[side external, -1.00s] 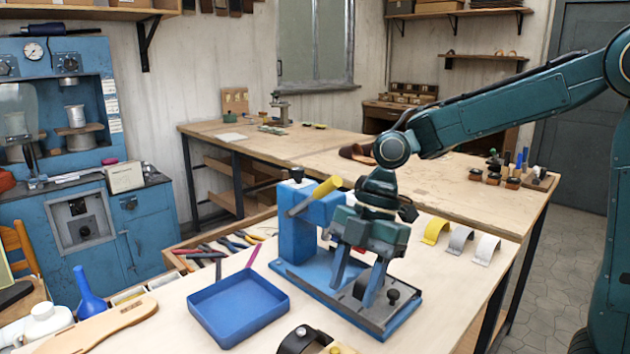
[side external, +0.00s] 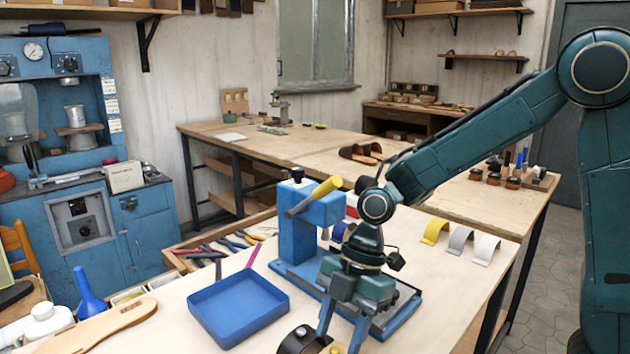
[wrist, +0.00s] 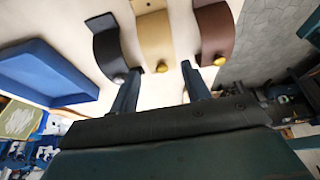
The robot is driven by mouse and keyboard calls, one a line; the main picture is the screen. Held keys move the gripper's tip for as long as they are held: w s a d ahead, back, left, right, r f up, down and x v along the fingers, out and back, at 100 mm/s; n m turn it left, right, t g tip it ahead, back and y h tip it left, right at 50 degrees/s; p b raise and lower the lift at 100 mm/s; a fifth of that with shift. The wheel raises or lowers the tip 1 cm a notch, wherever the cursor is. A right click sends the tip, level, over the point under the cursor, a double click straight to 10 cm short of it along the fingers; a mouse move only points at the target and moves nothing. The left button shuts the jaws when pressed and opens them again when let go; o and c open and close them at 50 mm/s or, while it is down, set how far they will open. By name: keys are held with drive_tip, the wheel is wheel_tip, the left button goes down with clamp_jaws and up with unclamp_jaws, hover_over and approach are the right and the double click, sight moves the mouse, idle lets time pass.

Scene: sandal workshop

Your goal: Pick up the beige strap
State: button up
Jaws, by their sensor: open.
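The beige strap (wrist: 155,38) is a curved tan band with a brass stud at its near end, in the middle of the wrist view. It stands between a black strap (wrist: 105,45) on the left and a brown strap (wrist: 214,32) on the right. My gripper (wrist: 160,68) is open, with one finger on each side of the beige strap's stud end. Whether the fingers touch it I cannot tell. In the side external view my gripper (side external: 339,340) points down at the bottom edge, beside the black strap (side external: 297,341). The beige strap's band is mostly hidden or cut off there.
A blue tray (side external: 238,308) lies left of my gripper. A blue press (side external: 300,225) with a yellow handle stands just behind it. Yellow, grey and white curved straps (side external: 460,241) stand at the bench's right side. Bare bench shows between tray and press.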

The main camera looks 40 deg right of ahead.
sight(338, 346)
drive_tip(key=shift+x, duration=2.35)
drive_tip(key=shift+s+d, duration=0.1)
drive_tip(key=shift+d, duration=0.05)
drive_tip(key=c, duration=0.7)
